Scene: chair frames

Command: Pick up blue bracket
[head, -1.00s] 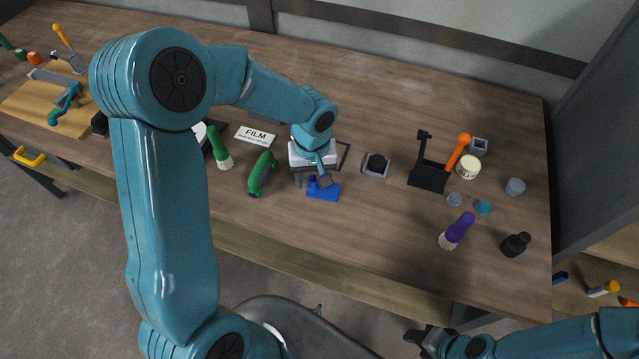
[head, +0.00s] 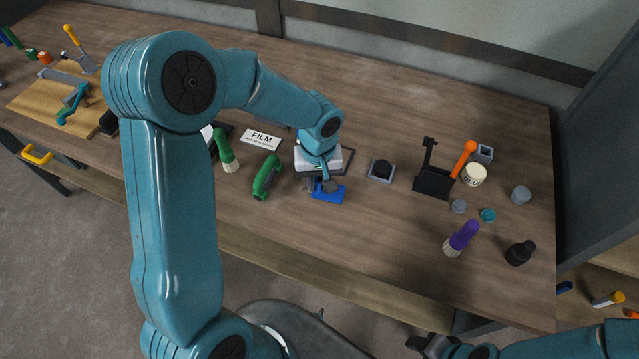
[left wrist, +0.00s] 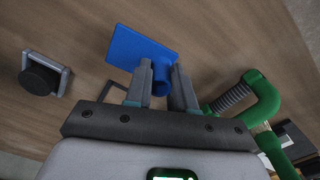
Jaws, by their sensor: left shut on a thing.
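The blue bracket (head: 328,194) is at the front middle of the wooden bench in the head view. It has a flat plate and a rounded post. My left gripper (head: 322,187) is at the bracket, its fingers shut on the post. In the left wrist view the flat plate (left wrist: 140,48) extends beyond the fingertips of my left gripper (left wrist: 160,80). I cannot tell whether the bracket is touching the bench or lifted. My right gripper (head: 428,345) is low in the head view, off the bench's front edge; its jaw opening is too small to tell.
A green curved-handled tool (head: 266,177) lies left of the bracket, and a dark round part in a grey square holder (head: 381,171) is to its right. A black stand (head: 433,182), glue tub (head: 473,174) and purple-handled brush (head: 461,238) are further right. Bench space in front is clear.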

